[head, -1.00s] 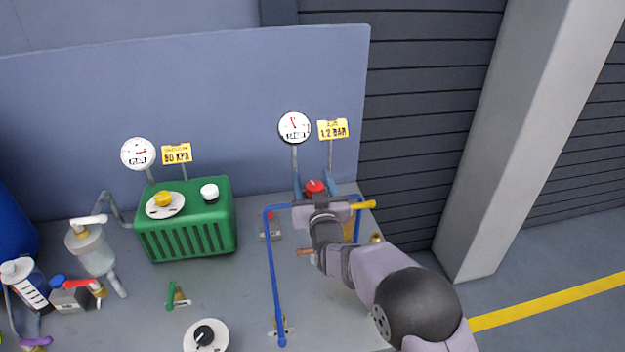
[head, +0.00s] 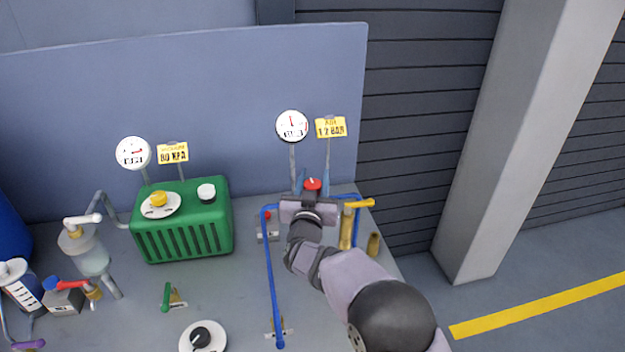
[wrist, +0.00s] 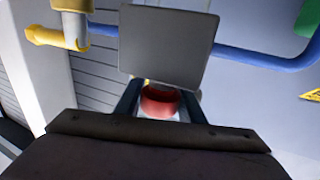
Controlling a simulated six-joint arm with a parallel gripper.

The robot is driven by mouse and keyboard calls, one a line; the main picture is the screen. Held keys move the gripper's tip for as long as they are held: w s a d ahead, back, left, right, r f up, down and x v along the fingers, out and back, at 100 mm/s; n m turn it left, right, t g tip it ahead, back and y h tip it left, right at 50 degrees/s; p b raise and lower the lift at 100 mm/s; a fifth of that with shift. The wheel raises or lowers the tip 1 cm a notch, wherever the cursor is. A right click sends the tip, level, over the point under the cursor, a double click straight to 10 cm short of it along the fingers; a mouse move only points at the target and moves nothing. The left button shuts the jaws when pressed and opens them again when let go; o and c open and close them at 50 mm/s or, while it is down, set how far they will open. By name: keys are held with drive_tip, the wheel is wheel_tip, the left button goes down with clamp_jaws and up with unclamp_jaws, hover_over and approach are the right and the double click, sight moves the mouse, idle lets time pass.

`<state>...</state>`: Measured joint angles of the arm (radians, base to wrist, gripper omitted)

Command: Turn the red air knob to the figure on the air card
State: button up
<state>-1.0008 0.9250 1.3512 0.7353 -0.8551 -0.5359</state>
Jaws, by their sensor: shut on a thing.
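The red air knob (head: 312,183) stands below the air gauge at the back right of the bench. It also shows in the wrist view (wrist: 159,101), between my two dark fingers. My gripper (head: 312,192) is shut on the knob from the front. A grey plate in the wrist view hides part of the knob. The air gauge (head: 292,126) has a white face with its needle pointing about straight up; its small display is too blurred to read. The yellow air card (head: 331,127) beside it appears to read 1.2 BAR.
A green box (head: 183,238) with a yellow knob (head: 159,199) stands to the left, below another gauge (head: 133,153) and an 80 KPA card (head: 173,153). Blue pipe (head: 269,285) runs left of my arm. A yellow-handled valve (head: 358,203) is close on the right.

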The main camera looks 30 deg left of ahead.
sight(313, 187)
drive_tip(key=shift+r, duration=0.1)
drive_tip(key=o, duration=1)
drive_tip(key=shift+o, duration=0.2)
drive_tip(key=shift+s, duration=0.1)
drive_tip(key=shift+b+v, duration=0.55)
drive_tip(key=shift+v, duration=0.35)
drive_tip(key=shift+b+v, duration=1)
drive_tip(key=shift+v, duration=1.7)
